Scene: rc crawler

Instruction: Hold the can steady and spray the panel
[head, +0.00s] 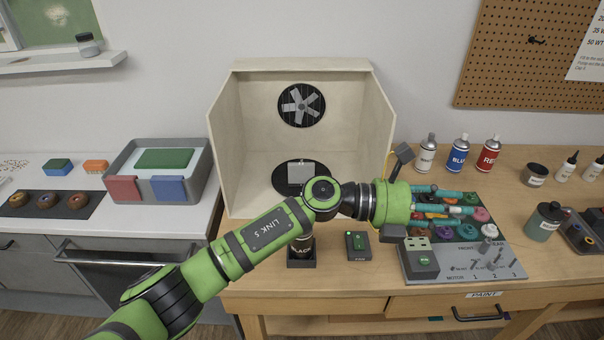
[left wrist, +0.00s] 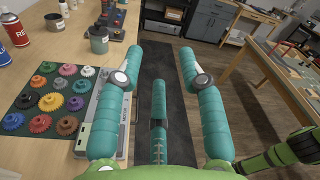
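The can labelled BLACK (head: 301,246) stands upright in a dark square holder (head: 301,263) at the front of the wooden table. My left forearm crosses in front of it and hides its upper part. The panel (head: 301,173), a small grey square, stands on a black round base (head: 282,182) inside the pale open-front booth (head: 228,150). My left gripper (head: 466,202) is to the right of the can and booth, above the gear mat. Its teal fingers are spread with nothing between them, as the left wrist view (left wrist: 163,65) shows. My right gripper is not seen.
White (head: 426,155), blue (head: 459,155) and red (head: 489,155) cans stand at the back right. Coloured gears lie on a dark mat (head: 500,255) beside a grey motor box (head: 420,262). A small dark box with a green button (head: 357,245) sits right of the can.

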